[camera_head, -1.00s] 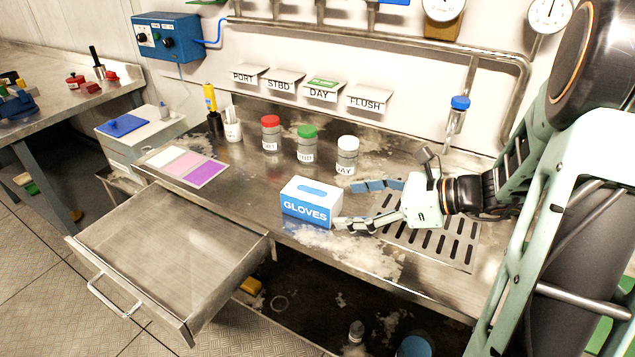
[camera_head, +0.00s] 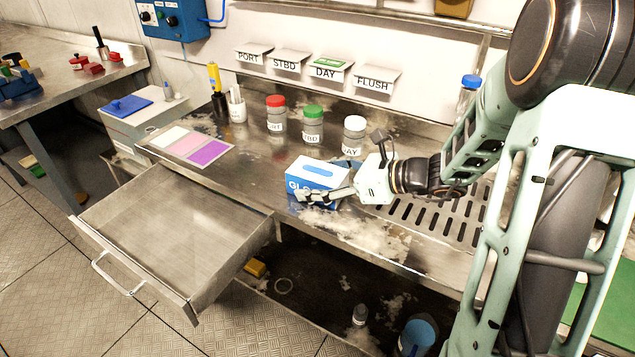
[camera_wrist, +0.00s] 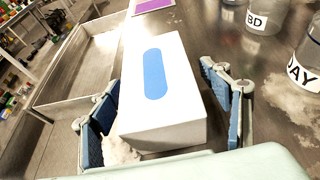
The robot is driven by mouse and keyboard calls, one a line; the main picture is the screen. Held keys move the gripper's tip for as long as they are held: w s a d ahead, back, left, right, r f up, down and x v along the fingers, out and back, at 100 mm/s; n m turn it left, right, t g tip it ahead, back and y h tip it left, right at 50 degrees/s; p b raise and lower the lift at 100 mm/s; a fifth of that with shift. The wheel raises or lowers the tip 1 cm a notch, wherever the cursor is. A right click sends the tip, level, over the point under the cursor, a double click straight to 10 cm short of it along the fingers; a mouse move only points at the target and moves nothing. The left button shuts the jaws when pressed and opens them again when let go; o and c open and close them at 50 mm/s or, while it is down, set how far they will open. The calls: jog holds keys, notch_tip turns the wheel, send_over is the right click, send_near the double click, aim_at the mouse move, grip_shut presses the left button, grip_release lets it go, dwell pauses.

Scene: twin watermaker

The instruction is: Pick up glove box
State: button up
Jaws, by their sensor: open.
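The glove box (camera_head: 318,172) is a white and blue carton lettered "GLOVES", standing upright on the steel counter near its front edge. My gripper (camera_head: 335,180) is open and reaches in from the right, with one finger in front of the box's lettered face and the other mostly hidden behind the box. In the wrist view, the box's white top with a blue oval (camera_wrist: 155,75) lies between the two blue-padded fingers of my gripper (camera_wrist: 165,118). A gap shows at the right finger; the left pad is close to the box, and contact there is unclear.
Jars with red (camera_head: 276,115), green (camera_head: 313,125) and white (camera_head: 354,135) lids stand behind the box. An open, empty drawer (camera_head: 175,235) juts out at front left. A slotted drain plate (camera_head: 430,215) lies under my arm. A color card (camera_head: 193,147) lies left.

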jog(key=c, duration=1.4)
